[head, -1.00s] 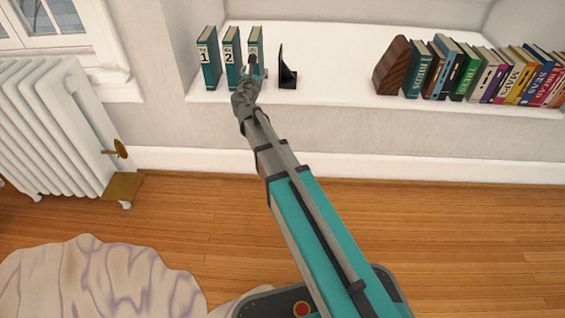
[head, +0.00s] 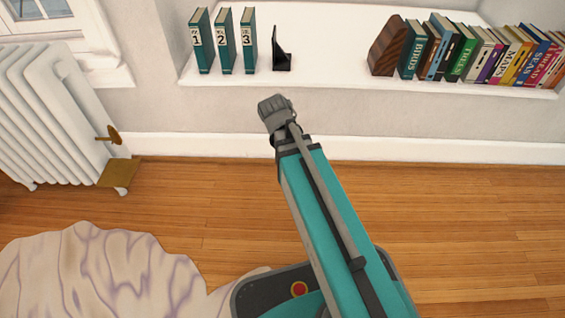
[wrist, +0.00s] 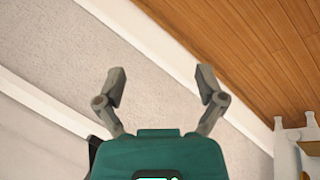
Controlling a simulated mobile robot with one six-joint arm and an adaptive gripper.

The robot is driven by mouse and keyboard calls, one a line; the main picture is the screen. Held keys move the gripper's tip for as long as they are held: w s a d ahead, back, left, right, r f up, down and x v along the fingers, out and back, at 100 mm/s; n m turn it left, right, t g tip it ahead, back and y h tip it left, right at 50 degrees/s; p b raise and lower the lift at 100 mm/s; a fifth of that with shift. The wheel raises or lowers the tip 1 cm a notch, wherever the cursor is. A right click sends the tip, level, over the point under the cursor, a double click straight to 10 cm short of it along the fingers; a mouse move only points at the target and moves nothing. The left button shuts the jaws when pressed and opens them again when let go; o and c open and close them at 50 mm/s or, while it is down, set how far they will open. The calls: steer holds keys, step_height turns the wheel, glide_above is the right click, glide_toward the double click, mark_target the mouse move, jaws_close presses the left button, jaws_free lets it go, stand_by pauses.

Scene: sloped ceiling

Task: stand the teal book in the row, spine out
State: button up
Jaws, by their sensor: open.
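Three teal books stand upright on the white ledge in the head view, with white number labels on their spines facing out: book 1 (head: 201,45), book 2 (head: 225,42) and book 3 (head: 249,42). Narrow gaps separate them. A black bookend (head: 280,52) stands just right of book 3, apart from it. My gripper (wrist: 161,86) is open and empty in the wrist view, its two grey fingers spread over pale wall and ledge edge. In the head view the arm's end is in front of and below the ledge, clear of the books; the fingertips do not show clearly.
A wooden wedge bookend (head: 388,46) holds a leaning row of mixed books (head: 480,55) at the ledge's right. The ledge (head: 330,50) is bare between the two bookends. A white radiator (head: 50,110) stands at left; a pale rug (head: 100,270) lies on the wooden floor.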

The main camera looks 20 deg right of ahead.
steer(key=s+a+f+m+g+y, duration=0.1)
steer(key=s+a+m+g+y, duration=0.1)
steer(key=s, duration=0.5)
steer(key=shift+s+a+f+m+g+y, duration=0.25)
steer(key=shift+a+m+g+y, duration=0.15)
steer(key=shift+a+m+y, duration=0.7)
